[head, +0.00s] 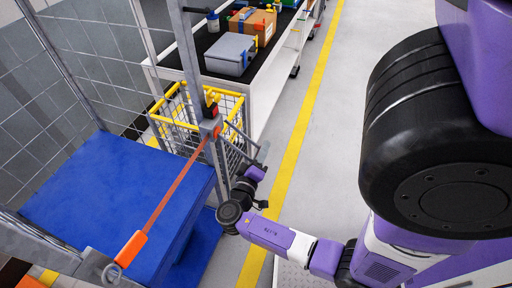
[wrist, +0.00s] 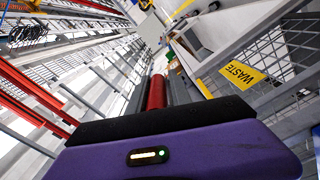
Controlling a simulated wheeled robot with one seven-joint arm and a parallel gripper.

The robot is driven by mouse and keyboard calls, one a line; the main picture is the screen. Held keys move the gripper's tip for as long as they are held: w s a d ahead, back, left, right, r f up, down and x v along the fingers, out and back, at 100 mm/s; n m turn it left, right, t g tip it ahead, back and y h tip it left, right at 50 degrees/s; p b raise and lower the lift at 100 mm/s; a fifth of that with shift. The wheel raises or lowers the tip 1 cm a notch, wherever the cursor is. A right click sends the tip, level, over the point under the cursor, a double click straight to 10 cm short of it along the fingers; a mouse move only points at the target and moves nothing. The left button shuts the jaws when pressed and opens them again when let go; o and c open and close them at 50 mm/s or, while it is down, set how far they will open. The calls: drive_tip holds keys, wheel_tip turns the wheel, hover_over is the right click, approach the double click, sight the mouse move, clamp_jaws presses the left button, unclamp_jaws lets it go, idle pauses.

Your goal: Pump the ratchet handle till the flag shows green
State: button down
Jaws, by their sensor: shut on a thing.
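A ratchet (head: 210,126) sits on the upright post of the cart. An orange strap (head: 175,188) runs from it down across the blue load to an orange end piece with a hook at lower left. My gripper (head: 247,160) is at the right of the ratchet, beside the cart's wire side. In the wrist view my gripper (wrist: 157,95) is shut on a red bar (wrist: 157,90), which looks like the ratchet handle's grip. A small red-orange part (head: 217,132) shows at the ratchet. I cannot tell whether it is the flag, and I see no green there.
A blue load (head: 110,190) fills the cart at left. A yellow-rimmed wire basket (head: 175,125) stands behind the ratchet. A bench with a grey case (head: 230,55) is farther back. A yellow WASTE sign (wrist: 243,75) hangs on mesh. The grey floor right of the cart is clear.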

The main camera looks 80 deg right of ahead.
drive_tip(key=shift+s+a+r+n+p, duration=0.1)
drive_tip(key=shift+s+r+n+p, duration=0.05)
drive_tip(key=shift+r+n+p, duration=0.25)
drive_tip(key=shift+s+a+r+n+p, duration=0.15)
drive_tip(key=shift+r+n+p, duration=0.15)
drive_tip(key=shift+r, duration=0.15)
drive_tip(key=shift+d, duration=0.1)
drive_tip(key=c, duration=1.3)
unclamp_jaws()
drive_tip(key=shift+s, duration=0.1)
drive_tip(key=b+v, duration=0.1)
drive_tip(key=v, duration=0.6)
drive_tip(key=shift+a, duration=0.4)
